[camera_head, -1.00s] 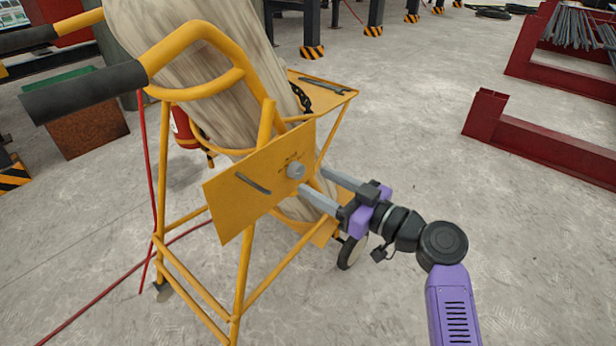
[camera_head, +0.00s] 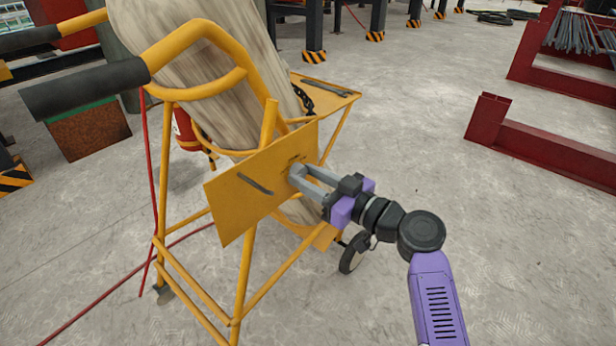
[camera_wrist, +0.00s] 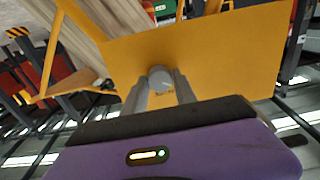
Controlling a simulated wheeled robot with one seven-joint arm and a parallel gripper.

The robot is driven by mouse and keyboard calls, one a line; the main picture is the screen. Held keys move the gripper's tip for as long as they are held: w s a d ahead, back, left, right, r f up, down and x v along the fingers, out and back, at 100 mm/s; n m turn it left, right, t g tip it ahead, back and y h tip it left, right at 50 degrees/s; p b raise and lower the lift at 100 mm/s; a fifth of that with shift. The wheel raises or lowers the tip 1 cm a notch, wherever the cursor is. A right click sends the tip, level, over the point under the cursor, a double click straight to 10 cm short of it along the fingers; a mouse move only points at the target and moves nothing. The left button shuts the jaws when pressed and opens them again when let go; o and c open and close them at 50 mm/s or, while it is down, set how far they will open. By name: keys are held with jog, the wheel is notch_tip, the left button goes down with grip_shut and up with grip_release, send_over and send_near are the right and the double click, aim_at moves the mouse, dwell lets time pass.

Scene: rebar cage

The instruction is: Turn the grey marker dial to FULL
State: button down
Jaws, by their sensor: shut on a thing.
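The grey marker dial (camera_wrist: 161,78) is a small round knob on a yellow plate (camera_head: 235,198), which is fixed to a yellow tubular frame. My gripper (camera_head: 299,173) is at the plate, its two grey fingers shut on the dial from either side. In the wrist view my gripper (camera_wrist: 161,92) has one finger on each side of the dial. In the head view the fingers mostly hide the dial. The markings near it are too small to read, so its setting cannot be told.
A dark slot or bar (camera_head: 255,184) sits on the plate left of the dial. A yellow side tray (camera_head: 335,95) holds a wrench and chain. A red hose (camera_head: 100,285) runs along the floor at left. Dark red steel beams (camera_head: 550,145) lie at right. Open concrete floor surrounds the front.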

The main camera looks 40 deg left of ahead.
jog(key=shift+m, duration=0.4)
jog(key=m, duration=0.4)
jog(key=shift+m, duration=0.4)
jog(key=m+p, duration=0.2)
jog(key=m, duration=0.4)
jog(key=shift+r, duration=0.1)
jog(key=m+p, duration=0.4)
jog(key=m, duration=0.2)
jog(key=shift+m, duration=0.4)
jog(key=m+p, duration=0.2)
jog(key=m, duration=0.1)
jog(key=shift+m+p, duration=0.6)
jog(key=shift+m, duration=0.7)
jog(key=shift+f, duration=0.2)
jog(key=c, duration=1)
grip_release()
